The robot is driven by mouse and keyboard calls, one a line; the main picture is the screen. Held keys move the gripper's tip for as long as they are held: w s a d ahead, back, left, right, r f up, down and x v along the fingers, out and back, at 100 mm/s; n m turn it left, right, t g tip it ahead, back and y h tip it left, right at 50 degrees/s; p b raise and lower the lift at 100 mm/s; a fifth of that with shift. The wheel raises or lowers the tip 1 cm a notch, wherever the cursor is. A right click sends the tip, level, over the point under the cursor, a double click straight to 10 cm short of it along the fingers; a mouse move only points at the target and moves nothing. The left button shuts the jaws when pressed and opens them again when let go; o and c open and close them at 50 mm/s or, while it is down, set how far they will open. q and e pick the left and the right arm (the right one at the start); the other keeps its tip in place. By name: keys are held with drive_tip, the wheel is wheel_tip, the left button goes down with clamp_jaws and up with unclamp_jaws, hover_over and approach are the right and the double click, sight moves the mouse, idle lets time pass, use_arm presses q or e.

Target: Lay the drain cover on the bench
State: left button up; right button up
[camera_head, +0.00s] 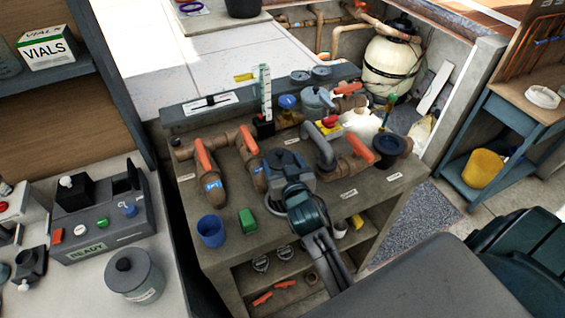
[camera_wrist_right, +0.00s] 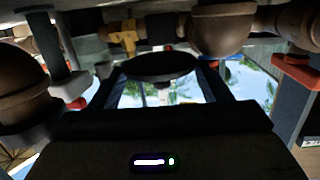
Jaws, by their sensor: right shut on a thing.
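My right gripper (camera_head: 287,158) is over the middle of the grey pump counter, among the pipes. In the right wrist view a dark round disc, which looks like the drain cover (camera_wrist_right: 160,66), sits between the two fingers (camera_wrist_right: 160,88), and the gripper is shut on it. In the head view the arm and gripper hide most or all of this disc. A wooden-topped bench (camera_head: 527,108) with a blue-grey frame stands at the right; a white round dish (camera_head: 542,96) lies on it. My left gripper is not in view.
Pipes with orange-handled valves (camera_head: 205,155) stand close around the gripper. A blue cup (camera_head: 211,231) and a green block (camera_head: 247,221) are on the counter's near left. A dark round pot (camera_head: 388,148) stands at its right. A yellow bucket (camera_head: 482,168) is under the bench.

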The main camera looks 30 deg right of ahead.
drive_tip(key=shift+f, duration=0.35)
drive_tip(key=o, duration=1)
drive_tip(key=shift+r+p, duration=0.3)
drive_tip(key=shift+r, duration=0.25)
drive_tip(key=shift+s+a+r, duration=0.1)
drive_tip(key=shift+s+r, duration=0.1)
drive_tip(key=shift+s, duration=0.05)
drive_tip(key=p+v, duration=0.3)
drive_tip(key=v, duration=0.8)
drive_tip(key=shift+s+f, duration=0.1)
drive_tip(key=shift+s, duration=0.2)
